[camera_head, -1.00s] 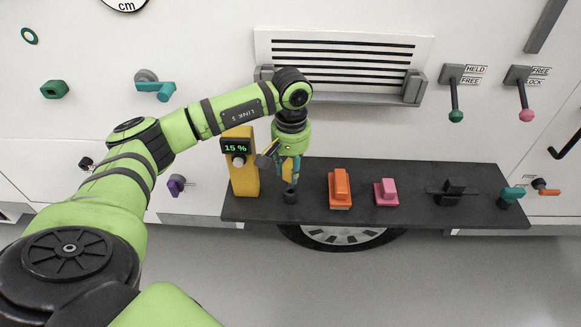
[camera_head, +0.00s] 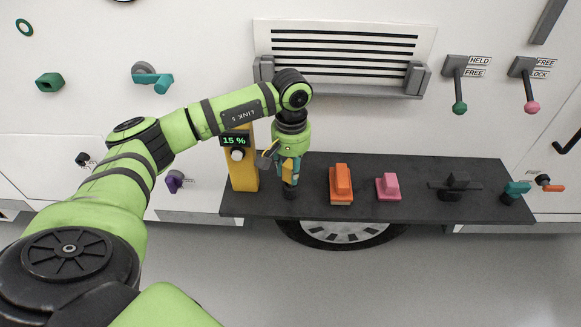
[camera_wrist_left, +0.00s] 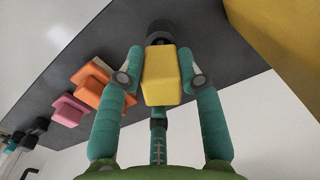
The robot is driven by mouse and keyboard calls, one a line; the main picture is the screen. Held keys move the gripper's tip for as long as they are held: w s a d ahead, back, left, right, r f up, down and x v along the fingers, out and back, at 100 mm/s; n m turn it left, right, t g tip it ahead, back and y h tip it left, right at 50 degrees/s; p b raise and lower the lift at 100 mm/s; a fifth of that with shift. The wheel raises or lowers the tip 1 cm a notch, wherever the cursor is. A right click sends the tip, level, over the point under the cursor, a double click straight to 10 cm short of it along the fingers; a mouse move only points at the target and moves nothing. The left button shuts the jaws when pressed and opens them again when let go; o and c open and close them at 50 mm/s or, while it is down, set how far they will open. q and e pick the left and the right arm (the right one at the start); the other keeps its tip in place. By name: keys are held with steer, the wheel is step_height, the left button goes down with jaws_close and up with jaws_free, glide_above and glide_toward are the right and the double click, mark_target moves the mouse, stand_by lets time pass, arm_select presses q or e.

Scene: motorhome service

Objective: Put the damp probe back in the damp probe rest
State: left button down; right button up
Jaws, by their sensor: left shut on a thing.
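The damp probe shows as a yellow block (camera_wrist_left: 160,78) between the teal fingers of my left gripper (camera_head: 289,176) in the left wrist view. The gripper is shut on it. A dark round cup on the shelf, seemingly the damp probe rest (camera_wrist_left: 159,30), lies just beyond the probe's far end. In the head view the fingers point down right over this cup (camera_head: 290,194), which they partly cover. I cannot tell whether the probe's tip is inside it. My right gripper is not in view.
A yellow meter (camera_head: 243,172) reading 15 % stands close left of the gripper. On the dark shelf (camera_head: 400,211), an orange block (camera_head: 341,183), a pink block (camera_head: 388,187) and a black fixture (camera_head: 457,184) stand to the right. A vent (camera_head: 340,60) is above.

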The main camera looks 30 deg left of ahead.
arm_select(q)
steer(key=shift+f+b, duration=0.9)
steer(key=shift+f, duration=0.2)
steer(key=c, duration=0.7)
jaws_free()
steer(key=shift+c, duration=0.2)
steer(key=shift+r, duration=0.15)
step_height(320, 180, up, 12)
steer(key=shift+f, duration=0.1)
